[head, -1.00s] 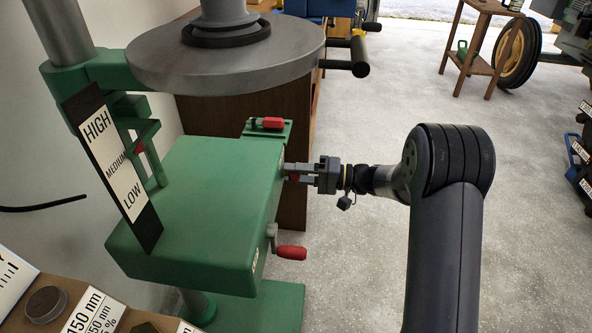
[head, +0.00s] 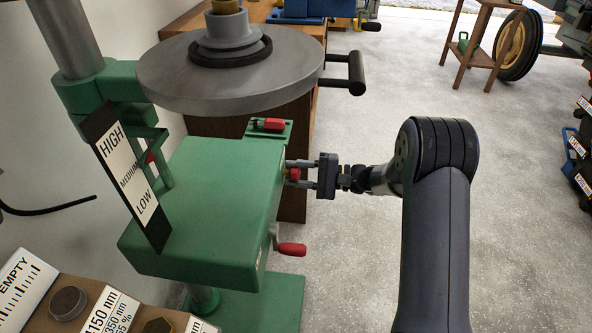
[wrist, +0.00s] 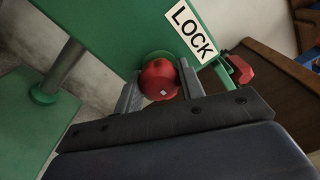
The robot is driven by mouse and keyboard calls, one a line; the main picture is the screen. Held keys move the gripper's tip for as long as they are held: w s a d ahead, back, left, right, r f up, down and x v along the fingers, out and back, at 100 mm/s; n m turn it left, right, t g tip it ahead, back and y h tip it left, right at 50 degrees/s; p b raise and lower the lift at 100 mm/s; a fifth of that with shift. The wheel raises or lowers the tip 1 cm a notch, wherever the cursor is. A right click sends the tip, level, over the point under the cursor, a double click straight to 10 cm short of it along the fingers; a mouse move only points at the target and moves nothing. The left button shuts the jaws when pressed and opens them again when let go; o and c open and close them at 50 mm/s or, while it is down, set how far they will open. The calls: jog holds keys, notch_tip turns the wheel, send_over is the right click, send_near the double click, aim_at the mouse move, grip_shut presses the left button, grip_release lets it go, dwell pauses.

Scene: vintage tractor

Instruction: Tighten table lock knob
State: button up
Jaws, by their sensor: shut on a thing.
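The table lock knob is a round red knob with a small white mark, seen in the wrist view (wrist: 159,79) at the side of the green table (wrist: 110,25), beside a white "LOCK" label (wrist: 192,30). My gripper (wrist: 158,90) has its two grey fingers on either side of the knob and is shut on it. In the head view my gripper (head: 298,173) reaches in from the right to the green table's (head: 205,200) right side, and a bit of the red knob (head: 294,174) shows between the fingers.
A red-handled crank (head: 291,249) sticks out of the table's side below my gripper. A red-handled part (head: 270,124) lies on a green bracket at the table's far corner. A large grey disc (head: 230,80) hangs above. Open floor (head: 350,260) lies to the right.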

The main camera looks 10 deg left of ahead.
jog(key=shift+d+f, duration=0.1)
dwell(0.4)
jog(key=o, duration=1)
jog(key=d+p, duration=0.1)
jog(key=d, duration=0.9)
jog(key=shift+w+d+p, duration=0.35)
jog(key=shift+d+p, duration=0.05)
jog(key=a, duration=0.3)
jog(key=a+b, duration=0.1)
jog(key=a, duration=0.3)
jog(key=a+b, duration=0.1)
jog(key=a, duration=0.3)
jog(key=shift+s, duration=0.35)
